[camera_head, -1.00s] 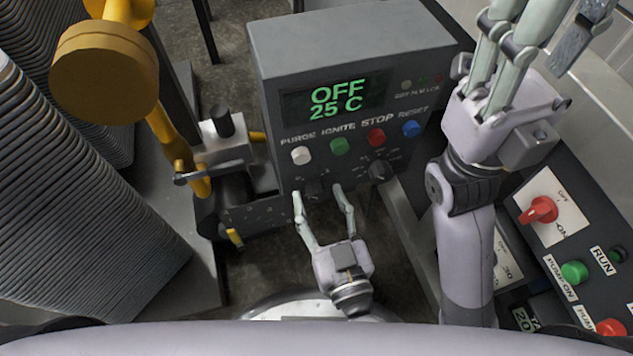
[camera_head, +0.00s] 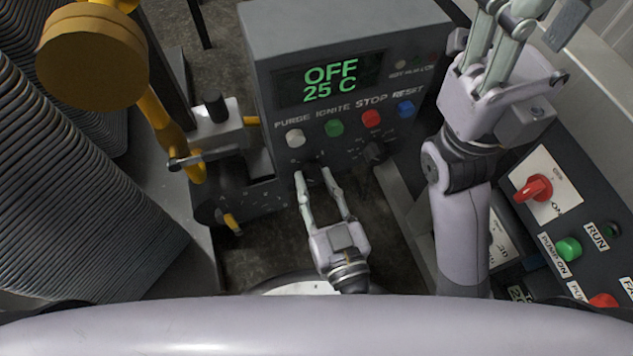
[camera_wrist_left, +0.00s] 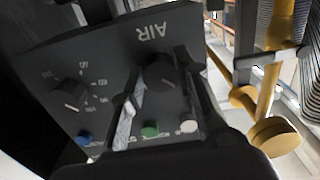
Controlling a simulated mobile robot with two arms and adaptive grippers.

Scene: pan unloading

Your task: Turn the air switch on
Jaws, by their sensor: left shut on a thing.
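The air switch is a dark round knob (camera_wrist_left: 160,74) under the word AIR in the left wrist view, on the lower front of a grey control box (camera_head: 345,40). In the head view the knob (camera_head: 313,174) is partly hidden between the fingertips. My left gripper (camera_head: 315,173) has one finger on each side of it and is shut on it; the fingers also show in the left wrist view (camera_wrist_left: 158,88). The box display (camera_head: 330,81) reads OFF and 25 C. My right gripper (camera_head: 505,15) is raised at the top right, its fingertips cut off by the frame.
White, green, red and blue buttons (camera_head: 352,125) sit above the knob, with another dark knob (camera_head: 374,152) to the right. Yellow pipework (camera_head: 170,125) stands left. A panel with a red rotary switch (camera_head: 535,188) is at the right.

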